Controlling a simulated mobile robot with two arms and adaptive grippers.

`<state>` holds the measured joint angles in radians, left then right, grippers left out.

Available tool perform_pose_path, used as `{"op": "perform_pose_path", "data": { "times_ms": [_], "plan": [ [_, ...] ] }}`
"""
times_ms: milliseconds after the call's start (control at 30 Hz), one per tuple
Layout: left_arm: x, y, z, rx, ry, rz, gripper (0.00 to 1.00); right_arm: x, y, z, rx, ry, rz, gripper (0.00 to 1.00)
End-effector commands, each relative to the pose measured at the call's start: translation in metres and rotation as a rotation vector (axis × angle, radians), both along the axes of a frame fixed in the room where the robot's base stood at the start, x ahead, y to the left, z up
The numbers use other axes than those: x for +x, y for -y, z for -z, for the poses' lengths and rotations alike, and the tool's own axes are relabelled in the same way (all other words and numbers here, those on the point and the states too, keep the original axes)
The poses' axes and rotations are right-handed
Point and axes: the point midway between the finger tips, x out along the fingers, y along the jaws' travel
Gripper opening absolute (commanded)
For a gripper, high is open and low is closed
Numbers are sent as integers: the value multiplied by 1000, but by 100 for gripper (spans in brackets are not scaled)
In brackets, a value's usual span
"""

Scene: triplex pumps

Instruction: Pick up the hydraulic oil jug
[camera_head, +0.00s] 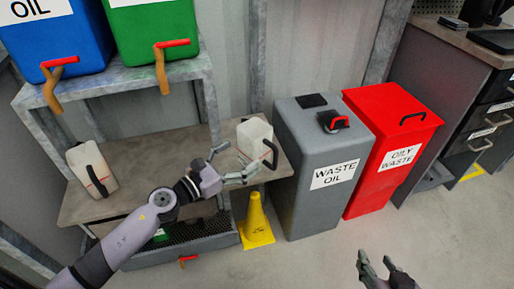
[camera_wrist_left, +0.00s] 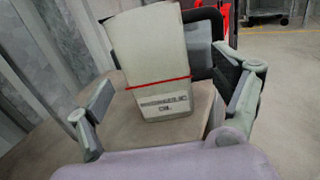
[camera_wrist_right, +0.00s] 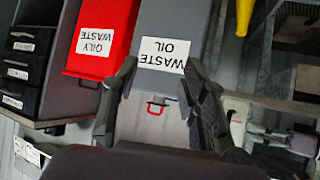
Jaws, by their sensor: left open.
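The hydraulic oil jug (camera_head: 254,138) is an off-white plastic jug with a black handle, standing at the right end of the workbench. In the left wrist view the jug (camera_wrist_left: 150,60) has a red line around it and a printed label, only partly legible. My left gripper (camera_head: 236,160) is open in front of the jug, its fingers spread to either side. Contact cannot be made out. My right gripper (camera_head: 375,268) is open and empty above the floor at the lower right; it also shows in the right wrist view (camera_wrist_right: 160,75).
A similar jug (camera_head: 92,168) stands at the bench's left end. Blue (camera_head: 55,40) and green (camera_head: 155,35) tanks with taps sit on the rack above. Beside the bench are a yellow cone (camera_head: 256,222), a grey waste oil bin (camera_head: 325,130) and a red oily waste bin (camera_head: 390,110).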

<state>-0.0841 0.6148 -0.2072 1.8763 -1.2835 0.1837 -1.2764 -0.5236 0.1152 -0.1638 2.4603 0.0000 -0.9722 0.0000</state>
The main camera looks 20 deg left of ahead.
Motion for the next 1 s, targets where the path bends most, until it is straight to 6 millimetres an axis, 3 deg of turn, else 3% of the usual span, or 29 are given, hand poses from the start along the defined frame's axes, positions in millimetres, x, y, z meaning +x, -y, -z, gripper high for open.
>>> {"op": "perform_pose_path", "data": {
  "times_ms": [167, 500, 767, 1000],
  "plan": [
    [10, 4, 0, 0, 1, 0, 87, -3, 1, 3, -6, -23, 2, 40],
    [49, 20, 1, -1, 0, 0, 87, -13, 5, 11, -19, -86, 6, 40],
    [51, 22, 2, 0, -1, 1, 87, -15, 6, 13, -22, -95, 7, 40],
    [51, 22, 2, 0, 0, 1, 72, -14, 6, 13, -22, -94, 7, 40]
  ]
}}
